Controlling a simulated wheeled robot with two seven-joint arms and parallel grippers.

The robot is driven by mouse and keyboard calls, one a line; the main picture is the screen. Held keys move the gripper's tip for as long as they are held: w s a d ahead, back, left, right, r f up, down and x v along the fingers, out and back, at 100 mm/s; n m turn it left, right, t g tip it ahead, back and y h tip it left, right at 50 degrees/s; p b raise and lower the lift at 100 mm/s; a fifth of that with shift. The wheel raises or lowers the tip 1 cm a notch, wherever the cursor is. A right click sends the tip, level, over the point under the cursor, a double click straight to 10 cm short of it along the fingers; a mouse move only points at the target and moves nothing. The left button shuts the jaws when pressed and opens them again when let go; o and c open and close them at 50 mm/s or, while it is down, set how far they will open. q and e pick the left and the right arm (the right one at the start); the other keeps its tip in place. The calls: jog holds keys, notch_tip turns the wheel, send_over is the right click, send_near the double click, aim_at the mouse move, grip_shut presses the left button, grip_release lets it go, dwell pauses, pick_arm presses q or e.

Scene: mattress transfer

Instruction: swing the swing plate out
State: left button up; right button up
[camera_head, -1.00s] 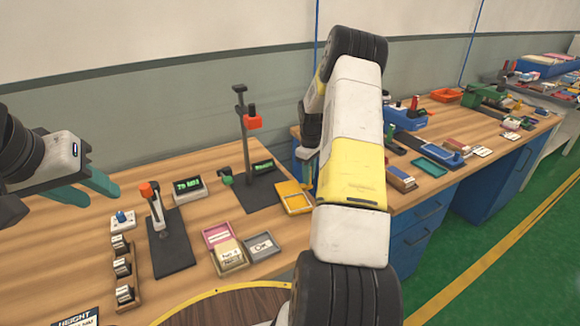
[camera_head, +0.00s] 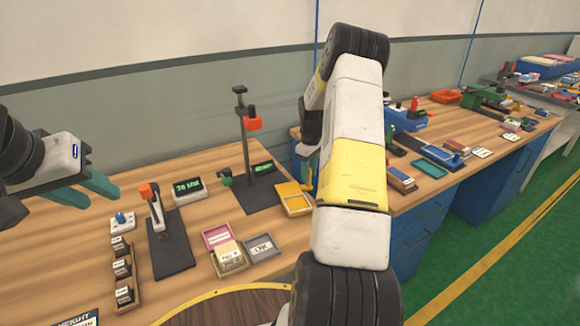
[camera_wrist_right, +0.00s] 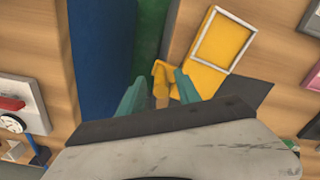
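I cannot tell for sure which part is the swing plate. A yellow plate (camera_head: 296,207) with a pale-rimmed square lies at the right edge of the near table. It also shows in the right wrist view (camera_wrist_right: 222,42). A yellow tab (camera_wrist_right: 161,72) stands out beside it, between the teal fingertips of my right gripper (camera_wrist_right: 158,78). The fingers are apart, and I cannot tell whether either touches the tab. In the head view my right arm hides most of this gripper. My left gripper (camera_head: 98,192) is open and empty above the table's left part.
A black stand (camera_head: 244,140) with a red clamp rises behind the yellow plate. Small displays, a lever on a dark base (camera_head: 170,245) and small trays (camera_head: 262,248) stand on the near table (camera_head: 200,285). A gap separates it from the blue-fronted bench (camera_head: 430,222).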

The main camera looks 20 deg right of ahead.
notch_tip(320, 180, up, 6)
jog(key=shift+r, duration=0.2)
dwell(0.4)
jog(key=s+a+r+m+t, duration=0.1)
jog(key=s+a+r+t, duration=0.1)
jog(key=s+a+r, duration=0.6)
jog(key=s+a+r+m+t, duration=0.15)
jog(key=a+r, duration=0.35)
jog(key=r, duration=0.6)
jog(key=s+a+r+m+t+y, duration=0.1)
jog(key=s+a, duration=0.4)
jog(key=s, duration=0.5)
jog(key=s+a+r+m+t+y, duration=0.1)
jog(key=s+a, duration=0.4)
jog(key=s, duration=0.6)
notch_tip(320, 180, up, 2)
jog(key=shift+a+r+m+t, duration=0.1)
jog(key=shift+a+m+t, duration=0.25)
jog(key=shift+m, duration=0.4)
